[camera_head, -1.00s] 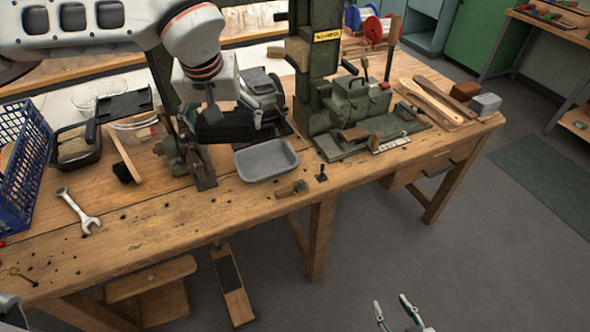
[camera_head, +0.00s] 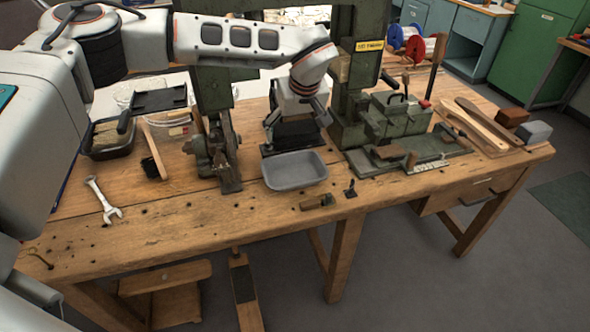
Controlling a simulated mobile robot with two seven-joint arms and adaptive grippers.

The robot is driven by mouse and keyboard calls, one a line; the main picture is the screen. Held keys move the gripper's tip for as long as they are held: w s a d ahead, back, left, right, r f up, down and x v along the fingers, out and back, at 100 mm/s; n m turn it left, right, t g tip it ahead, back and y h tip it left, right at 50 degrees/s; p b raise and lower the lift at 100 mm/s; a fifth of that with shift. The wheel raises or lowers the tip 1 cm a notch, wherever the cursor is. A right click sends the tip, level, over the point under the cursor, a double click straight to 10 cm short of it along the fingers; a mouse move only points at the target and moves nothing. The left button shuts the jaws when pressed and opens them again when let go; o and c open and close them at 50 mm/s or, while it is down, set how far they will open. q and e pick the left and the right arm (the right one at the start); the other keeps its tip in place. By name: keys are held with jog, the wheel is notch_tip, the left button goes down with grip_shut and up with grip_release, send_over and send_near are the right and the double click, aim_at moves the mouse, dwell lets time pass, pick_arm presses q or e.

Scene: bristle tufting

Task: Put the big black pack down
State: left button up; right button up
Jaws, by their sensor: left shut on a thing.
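My left gripper (camera_head: 300,112) comes down from above at the middle of the workbench, between the green uprights. It is shut on the big black pack (camera_head: 297,134), which sits low behind the grey tray (camera_head: 296,172). The gripper hides the pack's upper part, and I cannot tell whether the pack touches what is under it. My right gripper is out of view.
A green machine (camera_head: 400,118) stands right of the pack, and a dark metal fixture (camera_head: 222,155) stands to its left. A wrench (camera_head: 103,200) lies at the left. The bench (camera_head: 190,227) is mostly clear along its front.

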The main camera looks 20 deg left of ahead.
pick_arm(q)
notch_tip(320, 180, down, 13)
jog(key=shift+b, duration=0.45)
jog(key=shift+f, duration=0.15)
jog(key=o, duration=1)
jog(key=shift+c, duration=0.2)
